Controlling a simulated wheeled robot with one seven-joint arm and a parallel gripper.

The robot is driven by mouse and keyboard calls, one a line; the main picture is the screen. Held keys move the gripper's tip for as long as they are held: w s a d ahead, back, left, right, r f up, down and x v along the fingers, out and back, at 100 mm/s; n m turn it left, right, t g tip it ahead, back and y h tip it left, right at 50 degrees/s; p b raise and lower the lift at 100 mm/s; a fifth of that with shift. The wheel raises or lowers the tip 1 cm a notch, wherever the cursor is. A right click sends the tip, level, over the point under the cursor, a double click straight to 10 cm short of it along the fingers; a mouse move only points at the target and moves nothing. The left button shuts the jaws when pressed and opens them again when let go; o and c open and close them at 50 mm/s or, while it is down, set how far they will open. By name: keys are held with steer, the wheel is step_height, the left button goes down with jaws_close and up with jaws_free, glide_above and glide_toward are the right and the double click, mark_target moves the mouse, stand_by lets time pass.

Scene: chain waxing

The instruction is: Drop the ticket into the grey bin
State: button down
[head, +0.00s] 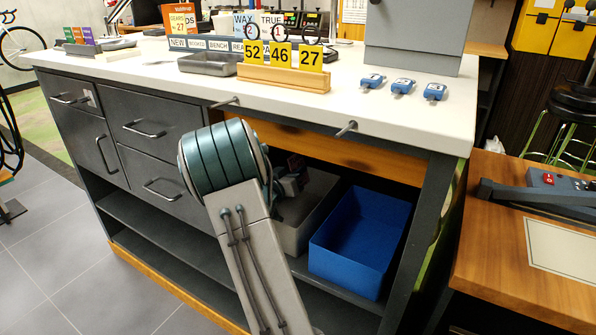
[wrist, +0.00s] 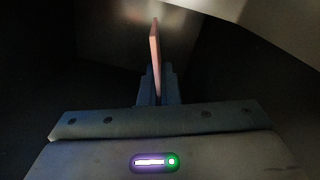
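The grey bin (head: 303,238) stands on the shelf under the workbench, left of the blue bin (head: 360,240). My arm covers part of it in the head view. My gripper (wrist: 156,92) is shut on the ticket (wrist: 155,48), a thin pinkish-orange piece seen nearly edge-on and standing up from the fingers in the wrist view. In the head view my wrist reaches under the benchtop by the grey bin; the fingertips and ticket are hidden there. A greyish surface lies behind the ticket in the wrist view. I cannot tell whether the ticket is inside the bin's rim.
The benchtop (head: 150,75) overhangs the bins, with a wooden rail (head: 385,158) and pegs along its front. Number cards (head: 281,56), a grey tray (head: 210,65) and blue tags (head: 403,87) sit on top. A wooden table (head: 500,255) stands at the right.

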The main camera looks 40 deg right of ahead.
mark_target(298, 158)
steer(key=c, duration=1.6)
jaws_free()
steer(key=shift+r, duration=0.5)
step_height(298, 158, up, 3)
steer(key=shift+r+p, duration=0.2)
steer(key=shift+p, duration=0.6)
steer(key=s+d+r, duration=0.1)
steer(key=s+r, duration=0.1)
steer(key=s, duration=0.1)
steer(key=s+d+r+p, duration=0.1)
steer(key=s+d+r, duration=0.1)
steer(key=s, duration=0.2)
steer(key=s+d+r, duration=0.2)
steer(key=s, duration=0.1)
steer(key=shift+s+d+r, duration=0.2)
steer(key=shift+r, duration=0.1)
steer(key=shift+w+a, duration=0.1)
